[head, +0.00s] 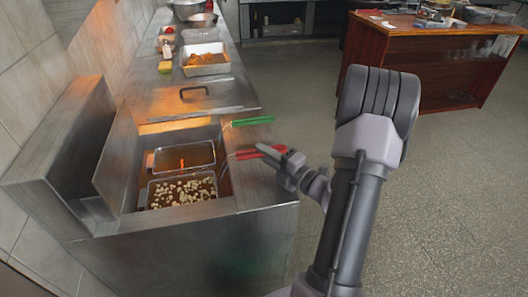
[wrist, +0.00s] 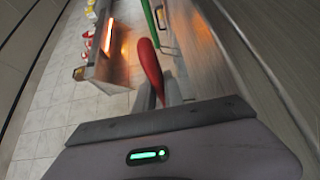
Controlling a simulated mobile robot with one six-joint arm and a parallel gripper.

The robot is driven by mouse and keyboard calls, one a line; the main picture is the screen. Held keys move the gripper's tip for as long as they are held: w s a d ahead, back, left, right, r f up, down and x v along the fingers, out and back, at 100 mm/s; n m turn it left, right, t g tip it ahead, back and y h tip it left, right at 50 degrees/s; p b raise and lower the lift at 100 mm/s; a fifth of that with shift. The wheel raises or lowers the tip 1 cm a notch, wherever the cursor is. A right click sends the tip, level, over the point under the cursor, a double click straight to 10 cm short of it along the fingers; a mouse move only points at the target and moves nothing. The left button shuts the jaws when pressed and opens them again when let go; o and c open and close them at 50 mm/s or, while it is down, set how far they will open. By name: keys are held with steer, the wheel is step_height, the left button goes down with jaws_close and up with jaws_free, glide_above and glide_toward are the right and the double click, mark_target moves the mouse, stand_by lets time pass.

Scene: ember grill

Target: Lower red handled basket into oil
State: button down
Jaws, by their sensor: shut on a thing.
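My gripper (head: 277,158) is shut on the red handle (head: 262,152) at the right edge of the fryer. In the wrist view the red handle (wrist: 150,68) stands up between my two fingertips (wrist: 160,92). A near wire basket (head: 182,192) full of pale chunks sits at the fryer well, and the red handle's rod appears to lead to it. A far basket (head: 184,157) with a small orange piece is just behind. A green handle (head: 252,121) lies beyond the red one. The oil level against the near basket cannot be told.
A steel lid with a dark handle (head: 194,91) covers the counter behind the well. A steel tray (head: 206,60) of food stands farther back. A raised steel panel (head: 70,140) borders the well's left. The floor at right is open, with a wooden counter (head: 445,60) beyond.

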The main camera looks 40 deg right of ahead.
steer(key=c, duration=1.4)
jaws_free()
steer(key=shift+o, duration=0.2)
